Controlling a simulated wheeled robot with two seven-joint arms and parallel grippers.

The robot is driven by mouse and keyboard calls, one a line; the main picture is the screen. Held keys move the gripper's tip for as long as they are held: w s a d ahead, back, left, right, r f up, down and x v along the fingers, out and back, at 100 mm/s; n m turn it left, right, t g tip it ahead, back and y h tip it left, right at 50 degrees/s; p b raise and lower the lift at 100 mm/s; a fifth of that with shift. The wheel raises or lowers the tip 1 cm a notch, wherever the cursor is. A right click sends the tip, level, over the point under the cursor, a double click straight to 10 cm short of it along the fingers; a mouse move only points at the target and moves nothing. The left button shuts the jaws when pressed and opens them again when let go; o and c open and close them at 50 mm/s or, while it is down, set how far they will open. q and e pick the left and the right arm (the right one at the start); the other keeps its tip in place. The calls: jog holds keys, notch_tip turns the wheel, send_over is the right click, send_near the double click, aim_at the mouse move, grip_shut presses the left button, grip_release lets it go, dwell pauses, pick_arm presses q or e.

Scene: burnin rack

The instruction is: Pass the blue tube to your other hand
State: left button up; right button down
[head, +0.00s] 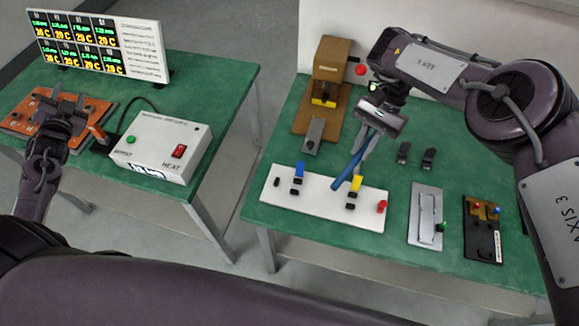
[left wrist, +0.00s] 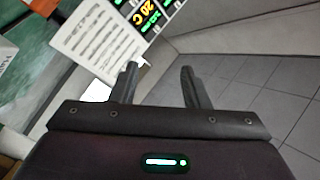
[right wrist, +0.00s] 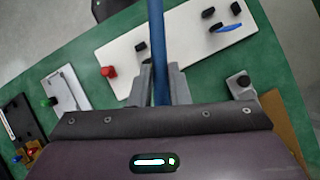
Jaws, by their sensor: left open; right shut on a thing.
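The blue tube (head: 347,172) is a long thin rod held by my right gripper (head: 366,136) above the right table. It slants down toward the white fixture board. In the right wrist view the tube (right wrist: 159,45) runs straight out between the fingers of my right gripper (right wrist: 162,85), which is shut on it. My left gripper (head: 68,104) is over the left table, above the orange board, far from the tube. In the left wrist view my left gripper (left wrist: 158,85) has its fingers apart with nothing between them.
The white board (head: 320,204) carries blue, yellow and red parts. A brown stand (head: 322,75) is at the back of the right table. A heater box (head: 160,148) and a display panel (head: 98,45) stand on the left table. An open floor gap separates the tables.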

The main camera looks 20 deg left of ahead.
pick_arm(q)
jog(key=w+d+m+h, duration=0.4)
jog(key=d+m, duration=0.1)
jog(key=d, duration=0.5)
jog(key=w+d+m+h, duration=0.3)
jog(key=w+d+m, duration=0.15)
jog(key=d, duration=0.45)
jog(key=m+g+h, duration=0.9)
jog(key=m+h, duration=0.2)
jog(key=m, duration=1.2)
send_near(342, 174)
jog(key=x, duration=0.8)
jog(key=shift+w, duration=0.15)
